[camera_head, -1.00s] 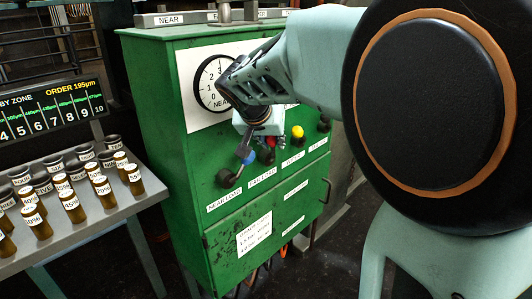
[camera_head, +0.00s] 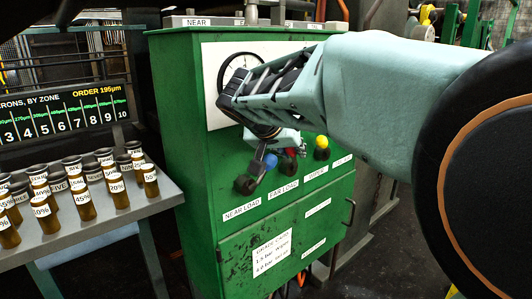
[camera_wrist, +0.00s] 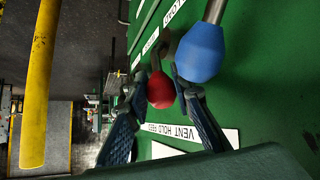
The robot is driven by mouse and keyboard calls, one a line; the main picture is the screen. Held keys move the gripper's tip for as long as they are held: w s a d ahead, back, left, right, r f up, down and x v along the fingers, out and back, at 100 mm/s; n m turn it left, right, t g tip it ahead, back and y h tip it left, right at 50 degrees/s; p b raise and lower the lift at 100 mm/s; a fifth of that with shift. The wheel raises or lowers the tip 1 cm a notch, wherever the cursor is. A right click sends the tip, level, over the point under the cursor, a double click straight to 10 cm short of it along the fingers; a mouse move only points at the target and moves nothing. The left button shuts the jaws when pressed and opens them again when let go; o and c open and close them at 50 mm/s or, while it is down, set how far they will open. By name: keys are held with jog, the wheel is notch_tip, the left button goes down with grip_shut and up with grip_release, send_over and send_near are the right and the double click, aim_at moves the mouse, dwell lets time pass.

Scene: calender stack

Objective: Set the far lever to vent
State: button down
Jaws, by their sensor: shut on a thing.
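The far load lever has a red knob (camera_wrist: 160,90), which sits between my fingertips in the wrist view. My gripper (camera_wrist: 157,82) is shut on this red knob. In the head view the red knob (camera_head: 291,153) is partly hidden behind my gripper (camera_head: 285,145), above the "FAR LOAD" label (camera_head: 283,191). The near load lever with a blue knob (camera_head: 270,160) stands just left of it; that blue knob (camera_wrist: 201,53) is close beside my right finger in the wrist view. A "VENT HOLD FEED" label (camera_wrist: 190,134) shows upside down on the green panel.
The green cabinet (camera_head: 185,120) carries a dial partly covered by my arm. A yellow-knobbed lever (camera_head: 321,142) stands right of the red one. A bench (camera_head: 120,225) with several labelled brown bottles is at left. A yellow rail (camera_wrist: 38,80) shows left in the wrist view.

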jog(key=shift+r, duration=0.1)
jog(key=c, duration=1.9)
grip_release()
jog(key=shift+c, duration=0.2)
notch_tip(320, 180, up, 10)
jog(key=shift+f, duration=0.1)
